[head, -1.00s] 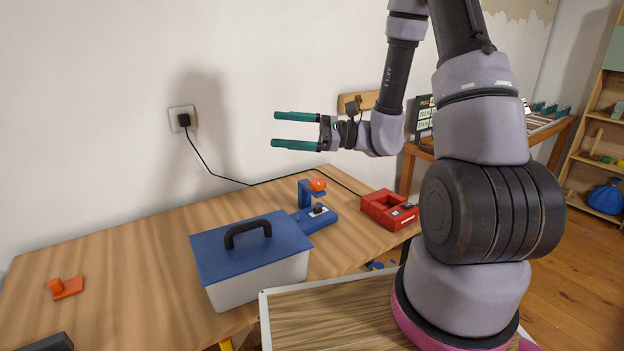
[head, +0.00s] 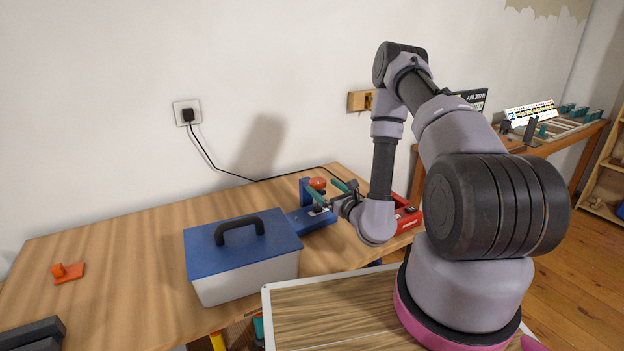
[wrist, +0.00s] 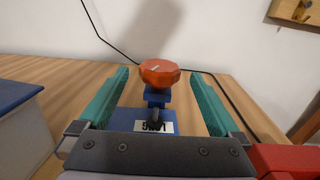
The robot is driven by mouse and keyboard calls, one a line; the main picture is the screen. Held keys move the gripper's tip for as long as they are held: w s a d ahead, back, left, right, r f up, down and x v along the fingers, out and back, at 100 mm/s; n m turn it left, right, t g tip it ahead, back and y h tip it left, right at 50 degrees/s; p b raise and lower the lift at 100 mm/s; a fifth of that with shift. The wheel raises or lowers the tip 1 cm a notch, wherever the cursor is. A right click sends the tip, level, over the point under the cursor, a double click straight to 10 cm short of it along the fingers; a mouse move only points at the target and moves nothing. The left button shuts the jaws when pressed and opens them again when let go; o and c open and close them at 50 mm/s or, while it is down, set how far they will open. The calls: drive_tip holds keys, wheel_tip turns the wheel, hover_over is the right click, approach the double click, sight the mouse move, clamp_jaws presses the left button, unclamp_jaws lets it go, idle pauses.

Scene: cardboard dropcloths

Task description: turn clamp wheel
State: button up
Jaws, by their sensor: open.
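The clamp is a blue stand (head: 308,218) on the wooden table with an orange-red wheel (head: 318,184) on top. In the wrist view the wheel (wrist: 160,72) is a faceted knob at the middle, above the blue base (wrist: 143,121) with its white label. My gripper (head: 324,190) is at the clamp, its green fingers pointing toward it. In the wrist view my gripper (wrist: 159,85) is open, one finger on each side of the wheel with clear gaps; neither finger touches it. The fingers hide part of the clamp in the head view.
A white box with a blue lid (head: 243,247) stands left of the clamp. A red device (head: 408,214) is close on the right. A black cable (head: 215,167) runs from the wall socket behind the clamp. The table's left middle is mostly bare.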

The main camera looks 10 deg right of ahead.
sight(312, 186)
drive_tip(key=x, duration=0.7)
drive_tip(key=shift+w+a, duration=0.1)
drive_tip(key=shift+w, duration=0.2)
drive_tip(key=c, duration=1.4)
drive_tip(key=shift+o, duration=0.2)
drive_tip(key=shift+n+g+y, duration=0.3)
drive_tip(key=shift+n+y, duration=0.1)
drive_tip(key=shift+y, duration=0.2)
